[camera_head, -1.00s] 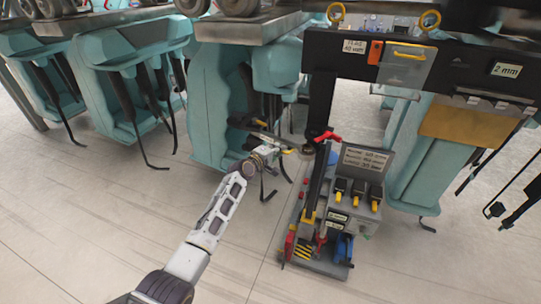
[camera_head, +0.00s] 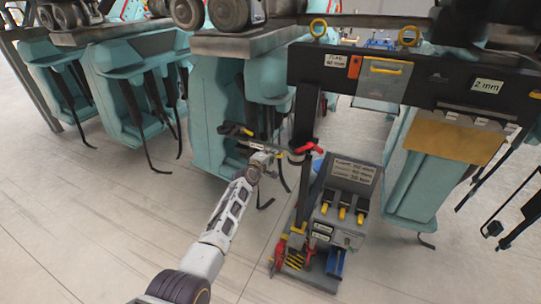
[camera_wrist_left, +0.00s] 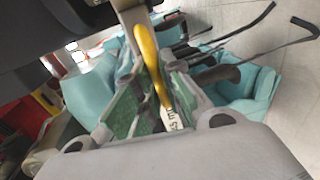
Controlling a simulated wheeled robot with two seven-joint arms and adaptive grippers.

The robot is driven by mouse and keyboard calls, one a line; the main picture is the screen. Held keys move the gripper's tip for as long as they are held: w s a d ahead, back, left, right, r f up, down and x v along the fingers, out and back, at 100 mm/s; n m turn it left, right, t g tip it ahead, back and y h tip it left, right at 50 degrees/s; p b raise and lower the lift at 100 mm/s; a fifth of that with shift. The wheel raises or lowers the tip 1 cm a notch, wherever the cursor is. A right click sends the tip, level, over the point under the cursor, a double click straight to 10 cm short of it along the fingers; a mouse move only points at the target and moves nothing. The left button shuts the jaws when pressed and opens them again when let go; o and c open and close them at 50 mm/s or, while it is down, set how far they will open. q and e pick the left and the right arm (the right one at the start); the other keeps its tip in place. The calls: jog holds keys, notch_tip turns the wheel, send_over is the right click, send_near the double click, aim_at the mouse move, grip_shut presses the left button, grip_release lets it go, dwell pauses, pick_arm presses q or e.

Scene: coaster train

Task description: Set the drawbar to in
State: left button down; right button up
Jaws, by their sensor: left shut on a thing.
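My left gripper (camera_head: 268,154) reaches in from the left to a grey bar (camera_head: 240,137) beside the black upright, in front of a teal seat. I take this bar to be the drawbar. In the left wrist view my left gripper (camera_wrist_left: 158,92) is shut on a yellow handle (camera_wrist_left: 147,58), with a finger on each side. A small white label (camera_wrist_left: 171,114) with dark lettering sits between the fingers. A grey bar end (camera_wrist_left: 134,22) shows above the handle. The fingers hide part of the handle. I cannot read the bar's setting. My right gripper is not in view.
A red lever (camera_head: 310,148) is on the upright (camera_head: 304,100), just right of the gripper. Below it stands a grey control box (camera_head: 340,208) with several yellow-tipped levers. Teal seats (camera_head: 128,95) with hanging black straps crowd the back left. The floor at lower left is clear.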

pick_arm(q)
jog(key=shift+w+a+r, duration=0.2)
jog(key=shift+a+r, duration=0.05)
jog(key=c, duration=1.7)
grip_release()
jog(key=shift+o, duration=0.9)
jog(key=shift+w+f, duration=0.1)
jog(key=shift+f, duration=0.1)
jog(key=shift+d, duration=0.1)
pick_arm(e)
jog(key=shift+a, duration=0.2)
pick_arm(q)
jog(key=shift+d, duration=0.1)
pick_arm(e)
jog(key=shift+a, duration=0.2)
